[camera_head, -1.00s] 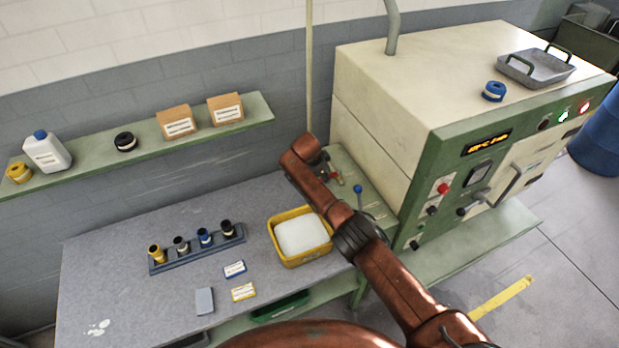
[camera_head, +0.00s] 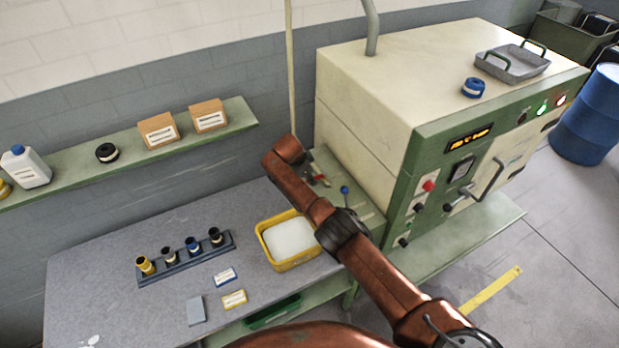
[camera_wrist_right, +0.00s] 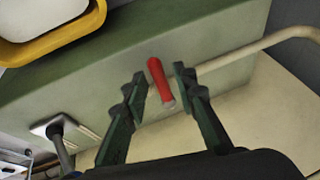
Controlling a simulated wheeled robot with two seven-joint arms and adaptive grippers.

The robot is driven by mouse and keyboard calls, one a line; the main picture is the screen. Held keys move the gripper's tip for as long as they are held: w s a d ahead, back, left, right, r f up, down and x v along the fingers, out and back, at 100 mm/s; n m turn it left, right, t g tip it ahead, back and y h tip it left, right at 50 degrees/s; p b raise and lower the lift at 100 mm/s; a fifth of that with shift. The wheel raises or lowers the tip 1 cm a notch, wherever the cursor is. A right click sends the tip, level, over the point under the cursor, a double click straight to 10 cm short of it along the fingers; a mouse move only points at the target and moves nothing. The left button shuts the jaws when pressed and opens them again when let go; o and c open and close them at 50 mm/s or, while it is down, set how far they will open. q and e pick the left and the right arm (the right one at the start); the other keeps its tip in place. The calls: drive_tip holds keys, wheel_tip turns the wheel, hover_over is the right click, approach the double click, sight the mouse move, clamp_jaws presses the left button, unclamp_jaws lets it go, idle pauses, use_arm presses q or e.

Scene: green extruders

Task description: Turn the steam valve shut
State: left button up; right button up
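A red valve handle (camera_head: 320,180) shows small beside the cream machine, just past my copper right arm. In the right wrist view the red handle (camera_wrist_right: 160,82) lies between the two fingers of my right gripper (camera_wrist_right: 158,85), with a gap on each side. The gripper is open. The rest of the valve is hard to make out. In the head view my right arm hides most of this gripper. My left gripper is not in view.
A blue-knobbed lever (camera_head: 345,190) stands close to the red handle. A yellow tub (camera_head: 272,258) with white contents sits on the bench to the left. The cream and green machine (camera_head: 372,112) rises to the right. A pale pipe (camera_wrist_right: 255,47) runs beside the gripper.

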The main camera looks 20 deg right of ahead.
drive_tip(key=shift+a, duration=0.1)
drive_tip(key=v, duration=1.2)
idle(0.4)
